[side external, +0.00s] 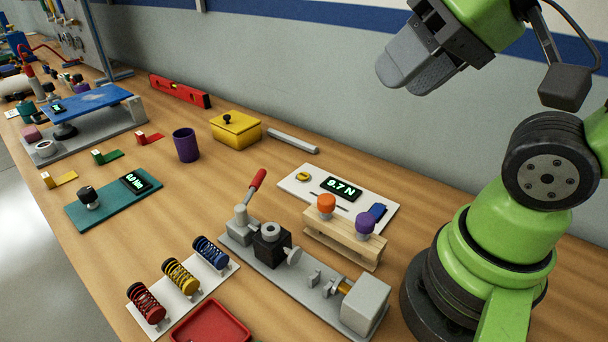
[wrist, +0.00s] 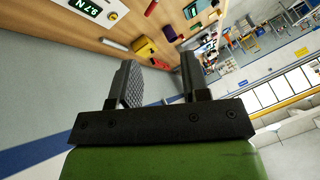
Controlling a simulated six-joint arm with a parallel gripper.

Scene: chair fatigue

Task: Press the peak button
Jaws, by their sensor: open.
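A white panel (side external: 291,184) with a lit display (side external: 342,188) reading about 9.7 N lies on the bench in the side external view. A yellow round button-like part (side external: 303,176) is left of the display, and a blue part (side external: 378,210) is at the right end. No label is legible, so I cannot tell which is the peak button. In the wrist view, the display (wrist: 85,7) and yellow part (wrist: 112,15) show upside down at the top left. My gripper (side external: 408,68), also in the wrist view (wrist: 157,75), is open, empty and high above the bench, well clear of the panel.
A wooden block with an orange knob (side external: 326,203) and a purple knob (side external: 365,222) stands just in front of the panel. A clamp fixture (side external: 270,245) is nearer the front. A yellow lidded box (side external: 236,130) and a grey bar (side external: 293,140) lie behind. The wall is close behind the bench.

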